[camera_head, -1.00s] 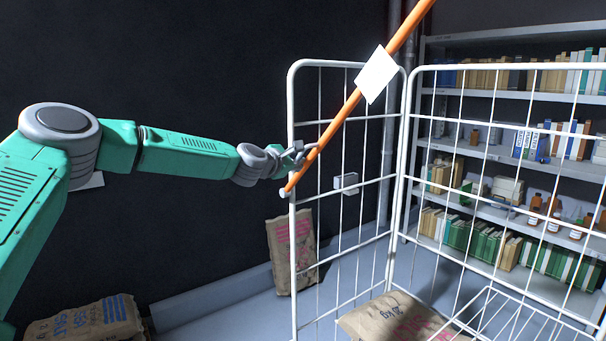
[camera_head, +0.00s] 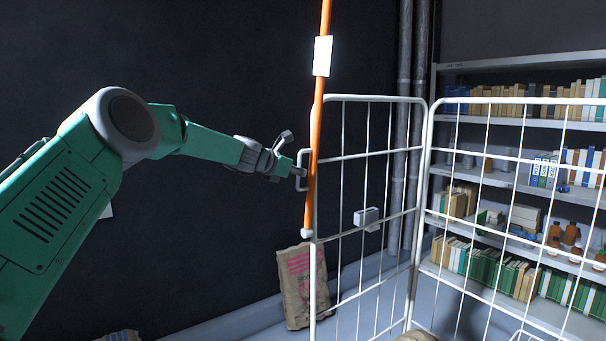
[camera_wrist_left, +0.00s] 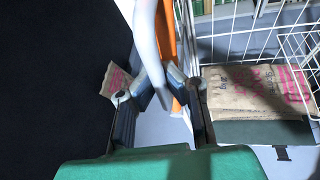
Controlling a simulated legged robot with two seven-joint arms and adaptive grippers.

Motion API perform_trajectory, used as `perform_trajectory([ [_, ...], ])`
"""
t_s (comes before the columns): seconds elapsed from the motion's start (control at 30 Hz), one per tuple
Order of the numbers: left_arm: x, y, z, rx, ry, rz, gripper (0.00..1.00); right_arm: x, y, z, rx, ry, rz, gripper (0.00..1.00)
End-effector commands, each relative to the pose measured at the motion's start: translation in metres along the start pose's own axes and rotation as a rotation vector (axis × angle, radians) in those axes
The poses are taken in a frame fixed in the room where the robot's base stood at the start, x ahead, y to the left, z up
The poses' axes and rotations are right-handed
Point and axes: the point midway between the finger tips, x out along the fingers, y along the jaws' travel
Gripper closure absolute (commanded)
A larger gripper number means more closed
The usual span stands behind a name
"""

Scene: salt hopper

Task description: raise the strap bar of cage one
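The orange strap bar (camera_head: 313,120) of the white wire cage (camera_head: 372,98) stands upright at the cage's left corner post, with a white tag (camera_head: 322,56) on it. A grey loop handle (camera_head: 302,158) sticks out from the bar's left side. My left gripper (camera_head: 292,153) is at this handle, its fingers spread apart, one above and one close to the loop. In the left wrist view, the pale handle (camera_wrist_left: 148,35) passes between the fingers (camera_wrist_left: 158,88), with the orange bar (camera_wrist_left: 169,40) just behind. Contact is not clear. My right gripper is out of view.
A small grey catch block (camera_head: 367,217) sits on the cage side. A paper sack (camera_head: 303,285) leans on the dark wall behind the cage. Another sack (camera_wrist_left: 230,90) lies inside the cage. Shelves (camera_head: 500,177) with books and bottles stand at the right.

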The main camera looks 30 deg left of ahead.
Motion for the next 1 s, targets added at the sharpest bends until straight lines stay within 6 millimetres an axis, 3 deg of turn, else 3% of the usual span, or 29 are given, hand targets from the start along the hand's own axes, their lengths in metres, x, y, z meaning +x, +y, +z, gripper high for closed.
perform_trajectory([
  [0.47,0.0011,0.0054,-0.0039,-0.012,0.008,0.001,1.00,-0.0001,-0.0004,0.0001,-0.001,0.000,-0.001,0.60],
  [0.57,0.0011,0.0055,-0.0041,-0.012,0.008,0.001,0.69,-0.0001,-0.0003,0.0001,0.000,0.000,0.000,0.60],
  [1.0,-0.0070,0.0029,0.0010,-0.012,0.002,-0.003,0.69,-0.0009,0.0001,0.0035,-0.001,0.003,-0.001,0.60],
])
